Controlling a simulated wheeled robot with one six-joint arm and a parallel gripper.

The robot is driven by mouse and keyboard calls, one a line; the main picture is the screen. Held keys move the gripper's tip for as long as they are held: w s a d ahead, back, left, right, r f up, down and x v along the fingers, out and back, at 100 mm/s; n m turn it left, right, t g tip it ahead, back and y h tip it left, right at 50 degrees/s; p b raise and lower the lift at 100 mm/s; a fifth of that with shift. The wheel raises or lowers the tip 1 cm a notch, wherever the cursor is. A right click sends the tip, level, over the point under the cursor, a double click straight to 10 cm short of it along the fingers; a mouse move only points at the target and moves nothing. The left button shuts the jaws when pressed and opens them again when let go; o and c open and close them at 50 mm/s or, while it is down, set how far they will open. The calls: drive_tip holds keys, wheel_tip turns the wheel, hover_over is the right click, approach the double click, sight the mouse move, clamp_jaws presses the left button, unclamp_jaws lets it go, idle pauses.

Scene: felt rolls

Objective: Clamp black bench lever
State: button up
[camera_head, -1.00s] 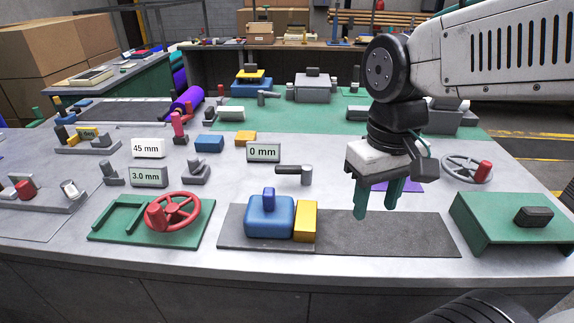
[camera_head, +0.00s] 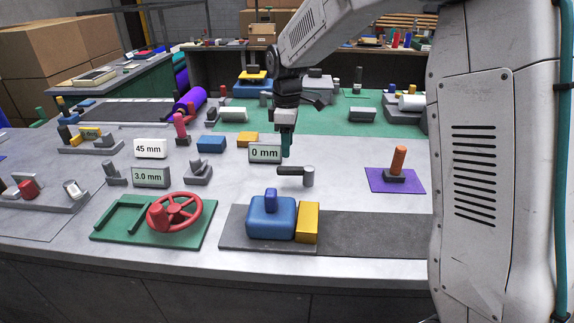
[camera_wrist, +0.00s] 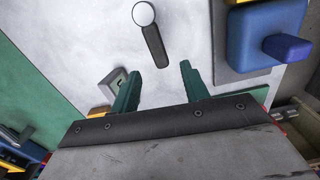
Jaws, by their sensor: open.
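The black bench lever (camera_head: 291,170) lies level on the grey bench, fixed to a round grey pivot (camera_head: 308,177) at its right end. In the wrist view the black lever (camera_wrist: 155,46) runs from its pale round pivot cap down toward the gap between my fingers. My gripper (camera_head: 287,148) hangs fingers down, just behind and above the lever, next to the 0 mm sign. In the wrist view my gripper (camera_wrist: 161,68) is open, its green fingers apart and nothing between them. The lever's free end shows just beyond the fingertips, apart from them.
The 0 mm sign (camera_head: 264,153) stands left of my gripper. A blue block (camera_head: 270,217) and a yellow block (camera_head: 307,222) sit on a dark mat in front. A red handwheel (camera_head: 175,213) is front left. An orange handle (camera_head: 398,160) stands on a purple mat at right.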

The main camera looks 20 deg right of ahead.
sight(287, 167)
drive_tip(key=shift+w+n, duration=0.15)
drive_tip(key=shift+n, duration=0.45)
drive_tip(key=shift+f, duration=0.3)
wheel_tip(287, 167, down, 7)
drive_tip(key=shift+c, duration=0.3)
clamp_jaws()
